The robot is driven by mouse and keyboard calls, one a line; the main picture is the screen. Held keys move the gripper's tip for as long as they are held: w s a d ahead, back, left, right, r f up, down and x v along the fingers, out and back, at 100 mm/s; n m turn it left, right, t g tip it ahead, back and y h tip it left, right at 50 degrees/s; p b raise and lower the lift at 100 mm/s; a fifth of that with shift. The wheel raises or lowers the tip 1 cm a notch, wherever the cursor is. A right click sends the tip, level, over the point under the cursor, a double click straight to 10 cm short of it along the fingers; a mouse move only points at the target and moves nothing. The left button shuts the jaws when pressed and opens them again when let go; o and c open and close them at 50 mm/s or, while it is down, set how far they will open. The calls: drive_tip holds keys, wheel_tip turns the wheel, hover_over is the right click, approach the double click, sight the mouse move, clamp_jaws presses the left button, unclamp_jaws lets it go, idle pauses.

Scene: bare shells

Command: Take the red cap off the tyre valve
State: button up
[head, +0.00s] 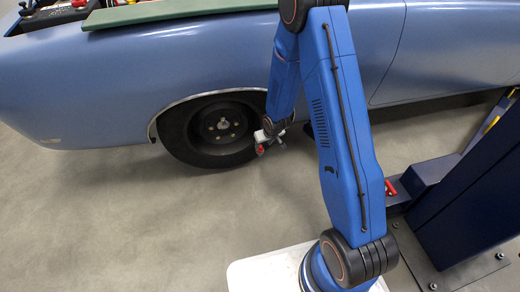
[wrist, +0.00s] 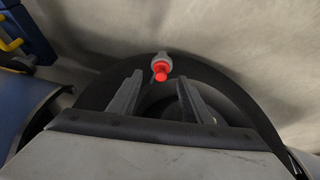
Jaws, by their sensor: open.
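The red cap (wrist: 161,74) shows in the wrist view with a paler grey collar (wrist: 161,58) behind it, against the dark tyre (wrist: 95,92). My gripper (wrist: 157,92) is open. Its two grey fingers stand left and right of the cap's line, and the cap appears just beyond their tips, with no contact visible. In the head view my gripper (head: 268,140) is at the right side of the wheel. A small red spot, which looks like the cap (head: 260,150), shows by its fingers. The valve stem's base cannot be made out.
The blue car (head: 150,65) stands behind the wheel hub (head: 222,124), with a green board (head: 165,12) along its top edge. A dark blue lift post (head: 475,195) stands at the right. The grey floor (head: 130,220) at the left is clear.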

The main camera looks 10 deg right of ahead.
sight(261, 147)
drive_tip(key=shift+x, duration=2.65)
drive_tip(key=shift+w+a, duration=0.1)
drive_tip(key=shift+a, duration=0.1)
drive_tip(key=shift+c, duration=0.4)
drive_tip(key=c, duration=1)
